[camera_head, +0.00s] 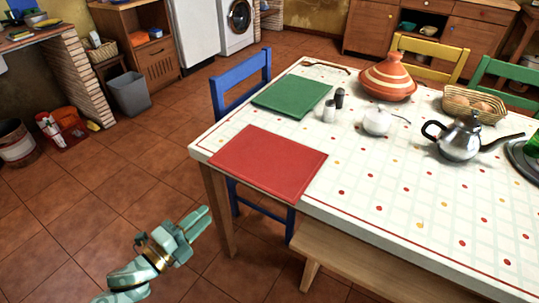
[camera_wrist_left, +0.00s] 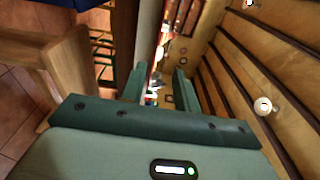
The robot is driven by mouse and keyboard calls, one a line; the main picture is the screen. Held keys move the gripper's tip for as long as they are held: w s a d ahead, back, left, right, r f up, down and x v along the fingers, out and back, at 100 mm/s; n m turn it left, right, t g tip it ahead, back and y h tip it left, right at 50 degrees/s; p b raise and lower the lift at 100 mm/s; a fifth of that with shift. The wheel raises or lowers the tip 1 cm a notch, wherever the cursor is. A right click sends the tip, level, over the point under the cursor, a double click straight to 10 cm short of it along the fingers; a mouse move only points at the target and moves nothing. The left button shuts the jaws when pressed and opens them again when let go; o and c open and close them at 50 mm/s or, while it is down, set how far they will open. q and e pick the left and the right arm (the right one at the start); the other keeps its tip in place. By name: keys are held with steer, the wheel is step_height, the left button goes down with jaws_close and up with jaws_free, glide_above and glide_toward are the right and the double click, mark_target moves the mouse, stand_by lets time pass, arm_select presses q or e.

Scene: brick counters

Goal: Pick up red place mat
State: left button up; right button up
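The red place mat (camera_head: 270,162) lies flat on the near left corner of the white tablecloth, its near edge at the table's edge. My left gripper (camera_head: 203,217) is in front of the table, lower and to the left of the mat, apart from it. In the left wrist view its two fingers (camera_wrist_left: 159,78) stand apart with nothing between them. The mat cannot be made out in that view. My right gripper is not in view.
A green mat (camera_head: 291,96) lies behind the red one, with shakers (camera_head: 329,111), a white teapot (camera_head: 377,121), a tagine (camera_head: 388,80) and a metal kettle (camera_head: 460,140) to the right. A blue chair (camera_head: 239,87) and wooden bench (camera_head: 350,262) flank the table.

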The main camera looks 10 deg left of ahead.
arm_select(q)
steer(key=b, duration=0.2)
glide_toward(248, 175)
steer(key=w, duration=0.1)
steer(key=x, duration=0.1)
steer(key=b+x, duration=0.1)
steer(key=x, duration=0.3)
steer(key=shift+w+d+f+b, duration=0.15)
steer(key=shift+w+f+b, duration=0.05)
steer(key=shift+f+b, duration=0.2)
steer(key=shift+w+d+r, duration=0.1)
steer(key=shift+w+d, duration=0.05)
steer(key=shift+w, duration=0.1)
steer(key=shift+r, duration=0.15)
jaws_close()
